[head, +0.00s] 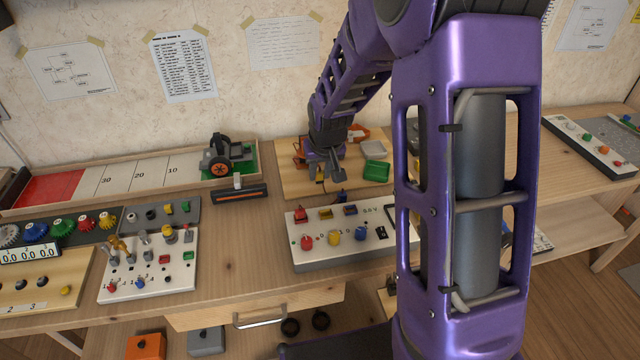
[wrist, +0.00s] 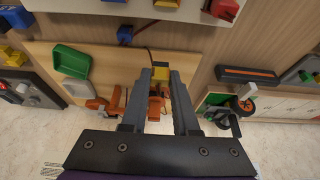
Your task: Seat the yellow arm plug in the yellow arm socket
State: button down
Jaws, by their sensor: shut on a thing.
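My gripper (wrist: 161,80) is shut on the yellow arm plug (wrist: 163,74), a small yellow block between its fingertips in the wrist view. In the head view my gripper (head: 329,170) is over the wooden board behind the control panel, and the plug is mostly hidden. The panel (head: 374,251) has a row of coloured fittings along its back. The yellow arm socket (head: 325,213) appears to be the middle one, between a red fitting (head: 299,215) and a blue one (head: 350,210). The plug is apart from the socket, on its wall side.
A blue plug (wrist: 125,34) with a cable lies near the panel's back edge. An orange toy arm (wrist: 156,106) stands on the wooden board (wrist: 100,57), with a green tray (wrist: 71,58) beside it. A black-and-orange bar (head: 239,194) lies left of the panel. Bare table separates them.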

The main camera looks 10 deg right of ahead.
jog(key=s+r, duration=0.1)
jog(key=s+r+p, duration=0.1)
jog(key=shift+s+r+p, duration=0.1)
jog(key=shift+r+p, duration=0.2)
jog(key=p, duration=0.2)
send_over(325, 211)
jog(key=s, duration=0.1)
jog(key=shift+s+f+b, duration=0.2)
jog(key=shift+f+b, duration=2.25)
jog(key=shift+f, duration=0.05)
jog(key=shift+f+b, duration=0.6)
jog(key=shift+f, duration=0.3)
jog(key=c, duration=0.6)
grip_release()
